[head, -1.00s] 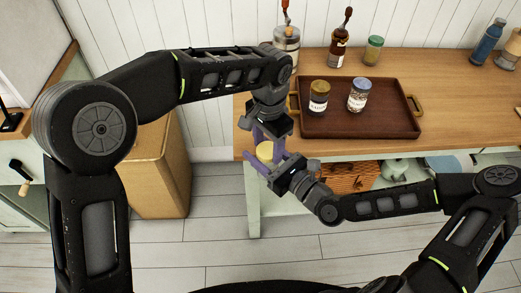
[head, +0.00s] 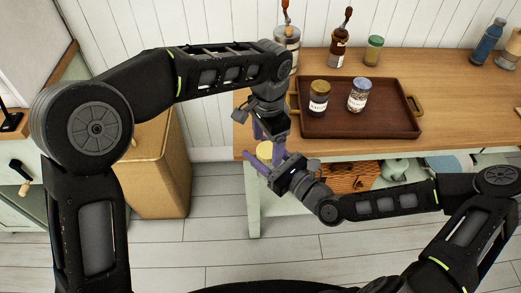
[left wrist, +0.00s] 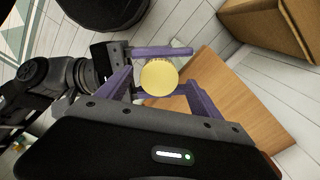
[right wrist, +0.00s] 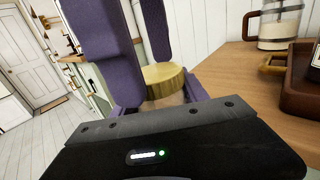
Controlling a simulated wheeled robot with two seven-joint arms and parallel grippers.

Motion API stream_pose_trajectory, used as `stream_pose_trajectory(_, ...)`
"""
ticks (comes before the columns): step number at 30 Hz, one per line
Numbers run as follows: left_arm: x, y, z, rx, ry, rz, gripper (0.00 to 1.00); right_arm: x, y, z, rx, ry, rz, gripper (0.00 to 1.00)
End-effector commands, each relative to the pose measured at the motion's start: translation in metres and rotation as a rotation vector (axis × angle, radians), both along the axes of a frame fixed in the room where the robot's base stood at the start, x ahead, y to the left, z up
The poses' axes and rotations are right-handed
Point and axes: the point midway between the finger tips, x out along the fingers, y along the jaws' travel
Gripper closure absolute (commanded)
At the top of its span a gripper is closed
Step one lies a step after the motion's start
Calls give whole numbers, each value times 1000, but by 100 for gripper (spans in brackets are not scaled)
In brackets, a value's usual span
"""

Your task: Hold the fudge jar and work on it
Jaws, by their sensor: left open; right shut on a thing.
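The fudge jar shows mainly as a round yellow-gold lid (head: 264,150), held in front of the counter's left end. The lid also shows in the left wrist view (left wrist: 159,78) and the right wrist view (right wrist: 163,80). Its label is not readable and most of its body is hidden. My right gripper (head: 264,163) is shut on the jar, coming in from the right. My left gripper (head: 267,143) is open above it, pointing down, with its purple fingers on either side of the lid. I cannot tell whether they touch it.
A brown tray (head: 350,131) on the wooden counter (head: 455,100) bears two labelled jars (head: 319,97) (head: 358,95). Bottles and a green-lidded jar (head: 373,50) stand behind. A shelf below holds a wicker box (head: 345,178) and dishes. A tan bin (head: 160,180) stands left; the floor is clear.

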Motion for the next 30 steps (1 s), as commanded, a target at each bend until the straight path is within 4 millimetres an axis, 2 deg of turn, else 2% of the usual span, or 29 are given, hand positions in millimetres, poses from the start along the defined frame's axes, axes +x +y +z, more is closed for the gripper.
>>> stream_pose_trajectory(9, 1, -2, 50, -5, -6, -2, 19, 0, 0, 0, -1, 1, 0, 100)
stream_pose_trajectory(13, 1, -1, 62, -4, -5, -2, 19, 0, 0, 0, -1, 1, 0, 100)
stream_pose_trajectory(26, 2, -1, 64, -7, -4, 7, 19, 0, 0, 0, 0, 0, 0, 100)
stream_pose_trajectory(30, 16, 0, 53, -45, -14, 80, 19, 0, 0, 0, 0, 0, 0, 100)
